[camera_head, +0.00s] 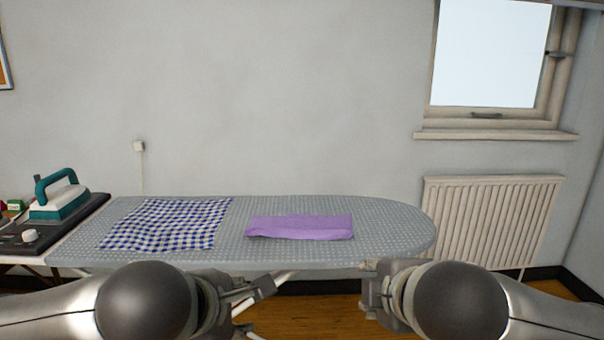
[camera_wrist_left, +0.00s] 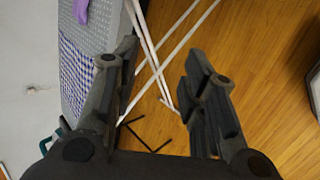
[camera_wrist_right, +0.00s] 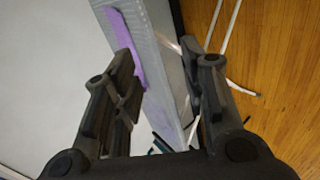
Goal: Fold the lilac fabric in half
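The lilac fabric (camera_head: 300,228) lies on the ironing board (camera_head: 385,215), right of the board's middle, as a narrow wide strip with a thicker-looking front edge. It also shows in the right wrist view (camera_wrist_right: 127,50), and a corner of it shows at the top of the left wrist view (camera_wrist_left: 81,9). My left gripper (camera_head: 262,288) is in front of the board's near edge, with its fingers apart and empty in the left wrist view (camera_wrist_left: 160,75). My right gripper (camera_head: 368,275) is also at the near edge, open and empty in the right wrist view (camera_wrist_right: 165,75). Neither touches the fabric.
A blue-and-white checked cloth (camera_head: 170,225) lies on the board left of the lilac fabric. A teal and white iron (camera_head: 58,200) stands on a dark rest at the far left. A radiator (camera_head: 493,220) is on the wall at right. The board's rounded right end is clear.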

